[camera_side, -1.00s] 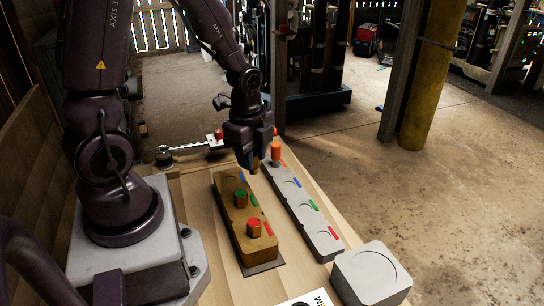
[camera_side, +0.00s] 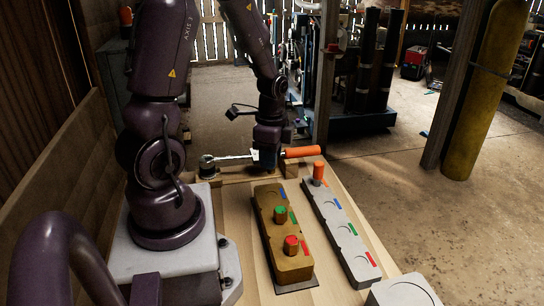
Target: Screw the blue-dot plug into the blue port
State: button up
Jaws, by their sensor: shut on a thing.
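The tan block (camera_side: 285,262) carries a green-dot plug (camera_side: 280,213) and a red-dot plug (camera_side: 291,244). Its far end, by a blue mark, shows no plug. The long grey block (camera_side: 357,263) to its right has blue, green and red marks. The blue port (camera_side: 329,207) lies beside the blue mark and looks empty. I cannot make out the blue-dot plug. My gripper (camera_side: 268,164) points down behind the tan block. It appears shut on the orange-handled wrench (camera_side: 302,152), near where the handle begins; the fingers hide the grip.
An orange-topped piece (camera_side: 318,171) stands at the far end of the grey block. A wooden rest (camera_side: 290,169) lies under the wrench. A grey box (camera_side: 403,292) sits at the front right. Bare table lies left of the tan block.

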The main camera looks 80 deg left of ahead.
jog(key=shift+f, duration=2.9)
jog(key=shift+f, duration=1.1)
jog(key=o, duration=1.1)
jog(key=shift+c, duration=0.2)
notch_tip(320, 180, up, 13)
jog(key=shift+w+d+r, duration=0.1)
jog(key=shift+w, duration=0.05)
